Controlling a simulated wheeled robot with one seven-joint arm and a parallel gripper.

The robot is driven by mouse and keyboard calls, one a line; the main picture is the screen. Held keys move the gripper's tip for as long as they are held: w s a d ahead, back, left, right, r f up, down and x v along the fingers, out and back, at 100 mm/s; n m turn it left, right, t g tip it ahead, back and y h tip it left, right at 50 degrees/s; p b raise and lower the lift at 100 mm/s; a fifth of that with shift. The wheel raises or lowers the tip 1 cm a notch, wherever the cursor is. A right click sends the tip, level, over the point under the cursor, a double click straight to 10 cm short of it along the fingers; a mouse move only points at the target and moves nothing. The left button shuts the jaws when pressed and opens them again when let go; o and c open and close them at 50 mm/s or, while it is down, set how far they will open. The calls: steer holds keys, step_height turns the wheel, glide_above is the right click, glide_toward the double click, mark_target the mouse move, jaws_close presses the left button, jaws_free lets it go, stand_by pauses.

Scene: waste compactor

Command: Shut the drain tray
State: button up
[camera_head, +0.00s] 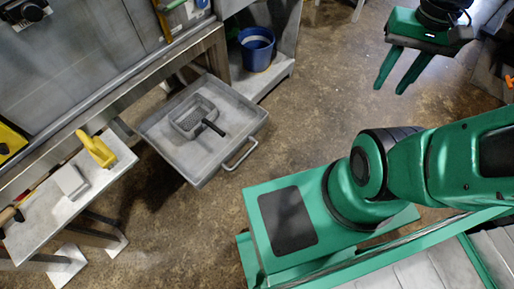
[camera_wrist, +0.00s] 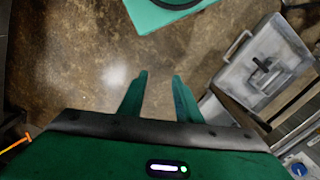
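The drain tray (camera_head: 224,158) is a grey metal tray pulled out from under the compactor, with a bar handle (camera_head: 241,156) on its front wall. A grey basket with a black handle (camera_head: 194,118) lies inside it. The tray also shows at the right of the wrist view (camera_wrist: 238,84). My gripper (camera_head: 388,86) is at the upper right of the head view, well apart from the tray, over bare floor. Its two green fingers stand apart with nothing between them; they also show in the wrist view (camera_wrist: 160,76).
A blue bucket (camera_head: 257,50) stands on a low shelf behind the tray. A narrow bench (camera_head: 88,190) with a yellow tool (camera_head: 96,149) and a pale block stands at the left. Brown floor (camera_head: 318,85) lies clear between the tray and my gripper.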

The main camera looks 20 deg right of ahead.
steer(key=shift+d, duration=0.25)
steer(key=w+a+f+n+g+y, duration=0.1)
steer(key=w+f+n+g+y, duration=0.1)
steer(key=w+f, duration=0.65)
steer(key=n+g+y, duration=0.1)
steer(key=g+y, duration=0.1)
steer(key=y, duration=1.1)
glide_toward(250, 152)
steer(key=a, duration=0.1)
steer(key=x, duration=1.1)
steer(key=shift+s+d+f, duration=0.1)
steer(key=shift+s+f, duration=0.05)
steer(key=shift+f, duration=0.1)
